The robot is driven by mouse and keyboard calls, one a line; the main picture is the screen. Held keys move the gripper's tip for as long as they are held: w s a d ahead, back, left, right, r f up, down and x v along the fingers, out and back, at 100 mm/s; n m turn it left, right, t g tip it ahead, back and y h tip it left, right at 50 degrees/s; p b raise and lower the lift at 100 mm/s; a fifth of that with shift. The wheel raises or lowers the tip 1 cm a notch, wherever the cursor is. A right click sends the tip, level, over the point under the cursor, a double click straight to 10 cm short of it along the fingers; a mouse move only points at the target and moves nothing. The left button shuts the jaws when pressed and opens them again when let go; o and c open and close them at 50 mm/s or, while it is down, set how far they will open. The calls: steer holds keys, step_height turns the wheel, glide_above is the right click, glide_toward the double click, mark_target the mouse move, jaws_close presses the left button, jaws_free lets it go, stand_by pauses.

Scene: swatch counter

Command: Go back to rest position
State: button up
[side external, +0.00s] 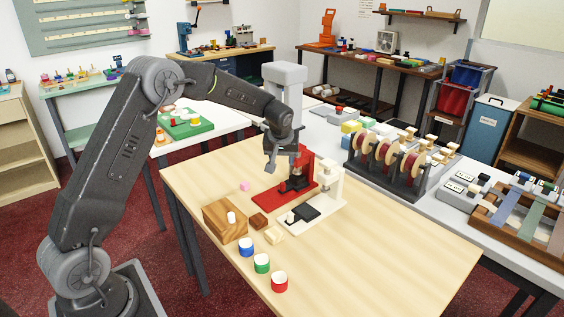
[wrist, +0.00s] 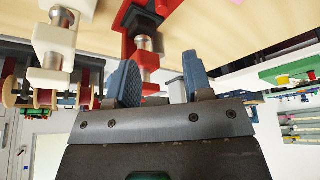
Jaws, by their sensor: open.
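My gripper (side external: 282,160) hangs above the light wooden table (side external: 400,235), close to the red press (side external: 276,195), in the side external view. In the wrist view its two blue-grey fingers (wrist: 160,85) stand apart with nothing between them. The red press (wrist: 143,45) shows just beyond the fingers in that view, and the white press (wrist: 55,38) is to its left. The white press (side external: 325,192) stands to the right of the red one in the side external view. I cannot tell how much gap there is between my gripper and the red press.
A spool rack (side external: 385,165) stands behind. The table's right part is clear.

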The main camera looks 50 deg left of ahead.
steer(key=s+d+r+m+t+h, duration=0.1)
steer(key=s+d+r+m, duration=0.1)
steer(key=s+d+r, duration=0.45)
steer(key=s+d+r+m, duration=0.2)
steer(key=s+d+r, duration=0.2)
steer(key=s+r, duration=0.45)
steer(key=s+d+m+h, duration=0.1)
steer(key=s+d+m, duration=0.1)
steer(key=s, duration=0.7)
steer(key=s+d+f+m+t+h, duration=0.1)
steer(key=s+d+m, duration=0.2)
steer(key=s, duration=0.7)
steer(key=shift+d, duration=1.2)
